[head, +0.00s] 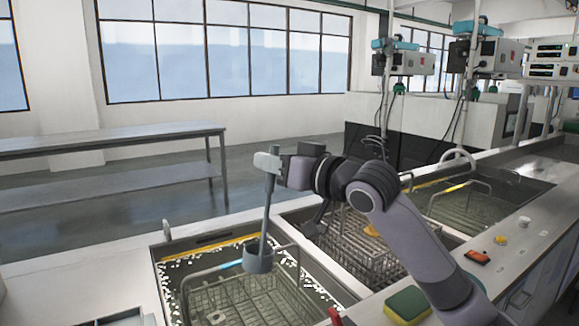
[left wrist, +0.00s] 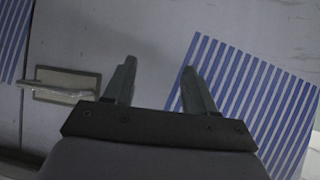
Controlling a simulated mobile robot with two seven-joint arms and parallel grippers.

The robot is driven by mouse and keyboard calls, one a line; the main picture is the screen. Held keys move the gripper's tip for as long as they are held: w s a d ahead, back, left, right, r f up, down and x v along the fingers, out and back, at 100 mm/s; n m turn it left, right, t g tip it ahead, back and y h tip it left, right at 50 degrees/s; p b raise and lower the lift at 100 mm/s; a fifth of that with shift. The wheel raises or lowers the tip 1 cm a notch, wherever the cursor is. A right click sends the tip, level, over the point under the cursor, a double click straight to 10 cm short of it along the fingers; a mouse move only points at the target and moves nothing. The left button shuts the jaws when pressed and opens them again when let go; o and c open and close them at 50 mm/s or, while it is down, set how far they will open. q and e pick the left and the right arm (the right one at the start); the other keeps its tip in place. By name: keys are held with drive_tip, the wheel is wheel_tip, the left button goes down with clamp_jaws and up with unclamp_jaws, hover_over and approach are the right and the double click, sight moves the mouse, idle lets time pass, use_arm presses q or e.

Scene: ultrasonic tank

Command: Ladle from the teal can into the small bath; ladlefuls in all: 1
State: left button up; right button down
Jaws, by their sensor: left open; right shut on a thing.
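My right gripper (head: 271,166) is shut on the upper handle of a grey-blue ladle (head: 258,261) in the head view. The ladle hangs nearly upright, its cup low over the front left bath (head: 164,264), above the wire basket there. What the cup holds is hidden. I cannot tell which of the baths is the small one. I do not make out a teal can in either view. My left gripper (left wrist: 159,68) shows only in the left wrist view, open and empty.
White bits line the front left bath's edges. A middle bath with a wire basket (head: 385,262) and a far right bath (head: 487,208) lie beyond. A yellow-green sponge (head: 408,305) lies on the front rim. A metal table (head: 110,138) stands back left.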

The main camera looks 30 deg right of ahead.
drive_tip(key=a+r+n+p, duration=0.2)
drive_tip(key=a+r+p, duration=0.1)
drive_tip(key=r+p, duration=0.2)
drive_tip(key=shift+s+a+r, duration=0.2)
drive_tip(key=shift+s+r, duration=0.25)
drive_tip(key=shift+r, duration=0.2)
